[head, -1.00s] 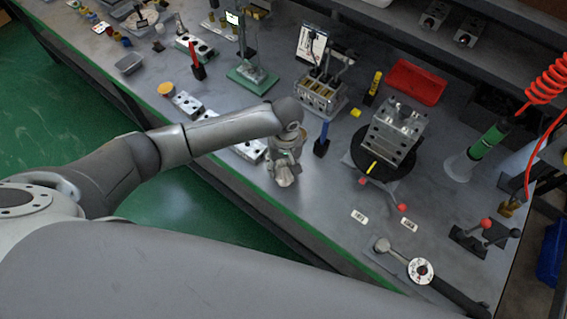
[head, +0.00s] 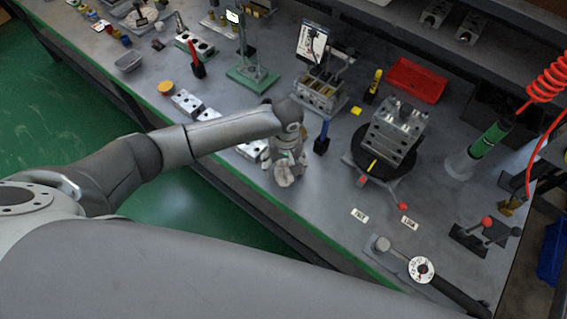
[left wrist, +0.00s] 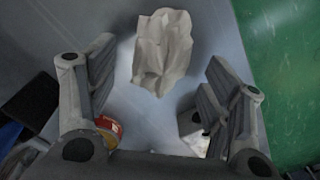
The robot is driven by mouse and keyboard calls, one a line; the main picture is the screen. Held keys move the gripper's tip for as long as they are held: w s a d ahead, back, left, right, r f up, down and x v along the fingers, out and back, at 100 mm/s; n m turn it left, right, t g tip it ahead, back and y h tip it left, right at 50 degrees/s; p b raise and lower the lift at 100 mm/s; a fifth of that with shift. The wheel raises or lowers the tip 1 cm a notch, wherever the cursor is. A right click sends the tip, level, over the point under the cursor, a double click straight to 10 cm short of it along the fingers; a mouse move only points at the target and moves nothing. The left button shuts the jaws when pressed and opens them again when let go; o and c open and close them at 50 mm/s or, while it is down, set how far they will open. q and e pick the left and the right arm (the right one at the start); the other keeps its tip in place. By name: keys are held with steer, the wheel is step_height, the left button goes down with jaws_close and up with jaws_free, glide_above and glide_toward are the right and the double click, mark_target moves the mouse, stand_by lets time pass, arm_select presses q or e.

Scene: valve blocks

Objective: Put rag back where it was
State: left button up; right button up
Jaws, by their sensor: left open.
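The rag (left wrist: 162,50), a crumpled pale grey-beige cloth, rests on the grey bench top in the left wrist view. It stands clear of both finger pads, just beyond the open jaws. My left gripper (left wrist: 158,88) is open, with its fingers spread wide on either side and nothing gripped. In the head view the left gripper (head: 285,160) points down near the green front edge of the bench, and the rag (head: 285,177) shows as a pale patch at its fingertips, partly hidden. My right gripper is not in view.
A blue-handled tool in a black holder (head: 322,140) stands close to the right of the gripper. A metal block on a round black base (head: 390,135) is farther right. Drilled blocks (head: 187,102) lie to the left. Bare bench lies in front of the holder.

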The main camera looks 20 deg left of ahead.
arm_select(q)
step_height(320, 180, up, 12)
steer(key=s+d+f+m+t+h, duration=0.2)
steer(key=s+d+f+m+h, duration=0.25)
steer(key=s, duration=0.55)
steer(key=s+a+m+t+y, duration=0.2)
steer(key=s+a+m+y, duration=0.15)
steer(key=s+a, duration=0.7)
step_height(320, 180, down, 28)
steer(key=s+a+g+b, duration=0.1)
steer(key=g+b, duration=0.1)
steer(key=s+a+f+b, duration=0.1)
steer(key=s+a+f, duration=0.2)
steer(key=s+f, duration=1.3)
steer(key=shift+s+f+g+y+b, duration=0.3)
steer(key=shift+s+f+g, duration=0.1)
steer(key=shift+f, duration=0.2)
